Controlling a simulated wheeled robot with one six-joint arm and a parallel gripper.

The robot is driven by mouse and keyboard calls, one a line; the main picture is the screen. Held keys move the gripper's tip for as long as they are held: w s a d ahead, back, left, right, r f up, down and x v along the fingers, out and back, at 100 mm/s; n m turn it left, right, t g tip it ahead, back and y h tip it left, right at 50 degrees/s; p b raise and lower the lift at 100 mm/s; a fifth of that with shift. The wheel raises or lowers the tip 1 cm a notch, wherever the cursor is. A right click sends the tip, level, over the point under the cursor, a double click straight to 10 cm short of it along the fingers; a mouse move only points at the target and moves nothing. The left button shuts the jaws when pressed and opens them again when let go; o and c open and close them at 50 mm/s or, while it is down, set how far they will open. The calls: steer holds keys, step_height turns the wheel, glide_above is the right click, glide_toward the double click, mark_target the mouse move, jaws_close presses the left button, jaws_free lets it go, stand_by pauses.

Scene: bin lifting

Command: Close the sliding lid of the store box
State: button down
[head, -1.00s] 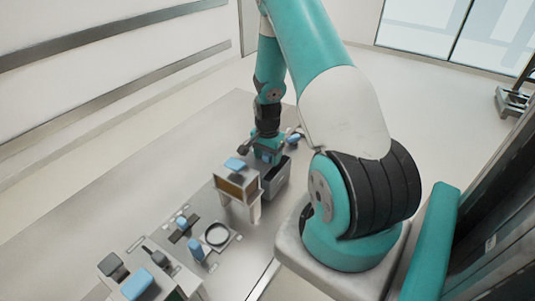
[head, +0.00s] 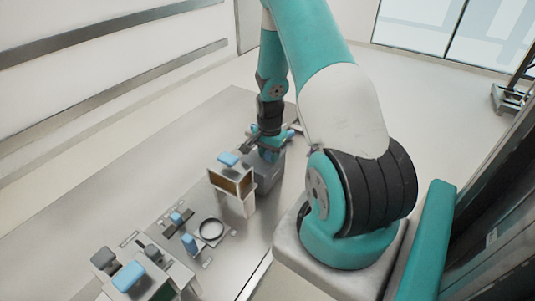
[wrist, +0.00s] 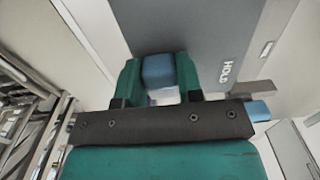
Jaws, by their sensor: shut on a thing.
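The grey store box (head: 272,181) stands on the bench in the head view, behind a box with an amber window. My gripper (head: 269,153) is over its top, pointing down, and partly hides the lid. In the wrist view a blue handle (wrist: 158,69) sits between the two teal fingers of my gripper (wrist: 158,82), which is shut on it. A flat grey panel (wrist: 205,35), which looks like the lid, lies beyond the handle and bears the word HOLD. How much of the opening is left uncovered I cannot tell.
The amber-window box (head: 232,181) with a blue top piece stands close in front of the store box. A black ring (head: 211,229), small blue parts and a unit with a blue block (head: 129,277) lie nearer. Bare bench extends to the left.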

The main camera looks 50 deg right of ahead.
steer(key=c, duration=0.8)
jaws_free()
steer(key=shift+s, duration=0.25)
steer(key=shift+o, duration=0.2)
steer(key=shift+r, duration=0.1)
steer(key=shift+w+r, duration=0.1)
steer(key=shift+r, duration=0.15)
step_height(320, 180, up, 17)
steer(key=b, duration=0.4)
steer(key=shift+f, duration=0.15)
